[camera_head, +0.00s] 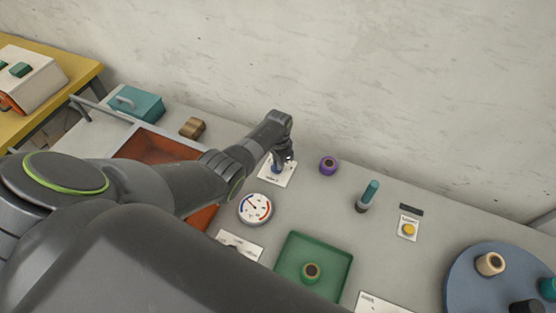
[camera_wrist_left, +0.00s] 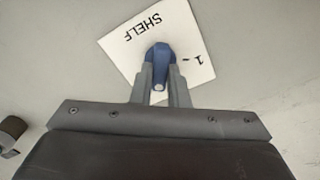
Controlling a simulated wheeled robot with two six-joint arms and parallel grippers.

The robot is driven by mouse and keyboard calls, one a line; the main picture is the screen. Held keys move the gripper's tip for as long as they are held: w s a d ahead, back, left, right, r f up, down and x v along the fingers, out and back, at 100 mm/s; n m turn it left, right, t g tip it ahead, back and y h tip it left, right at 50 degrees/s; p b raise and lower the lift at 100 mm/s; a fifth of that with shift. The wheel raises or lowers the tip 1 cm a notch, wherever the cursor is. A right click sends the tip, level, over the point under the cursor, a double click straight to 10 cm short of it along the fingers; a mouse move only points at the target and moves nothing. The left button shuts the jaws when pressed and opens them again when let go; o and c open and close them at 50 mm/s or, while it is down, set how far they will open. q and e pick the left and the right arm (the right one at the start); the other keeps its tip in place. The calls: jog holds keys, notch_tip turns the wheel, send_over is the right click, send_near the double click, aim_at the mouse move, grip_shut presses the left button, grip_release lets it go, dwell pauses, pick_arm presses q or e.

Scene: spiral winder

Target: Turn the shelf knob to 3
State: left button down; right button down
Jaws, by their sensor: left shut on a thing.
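The shelf knob (camera_wrist_left: 158,54) is blue, on a white card (camera_wrist_left: 120,44) that reads "SHELF" in the left wrist view. A "1" shows at the card's right side; other marks are hidden behind the fingers. My left gripper (camera_wrist_left: 160,84) is shut on the knob, one finger on each side of it. In the head view my left gripper (camera_head: 283,158) reaches down onto the blue knob (camera_head: 277,168) and its white card (camera_head: 274,178) near the wall. A pale dot shows on the knob's end between the fingers. My right gripper is not in view.
A round dial gauge (camera_head: 255,208) lies just in front of the card. A purple ring (camera_head: 328,165) and a teal-handled tool (camera_head: 368,195) stand to the right. A green tray (camera_head: 341,267) holds a spool. A yellow button (camera_head: 409,230) and blue turntable (camera_head: 464,267) are farther right.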

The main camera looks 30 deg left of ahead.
pick_arm(q)
jog(key=m, duration=0.5)
jog(key=shift+d, duration=0.1)
jog(key=shift+m, duration=0.3)
dwell(0.4)
jog(key=c, duration=1.4)
grip_release()
jog(key=shift+r+p, duration=0.45)
jog(key=shift+r, duration=0.15)
notch_tip(320, 180, up, 5)
jog(key=shift+r+p, duration=0.1)
jog(key=shift+p, duration=0.55)
notch_tip(320, 180, up, 11)
jog(key=shift+b, duration=0.3)
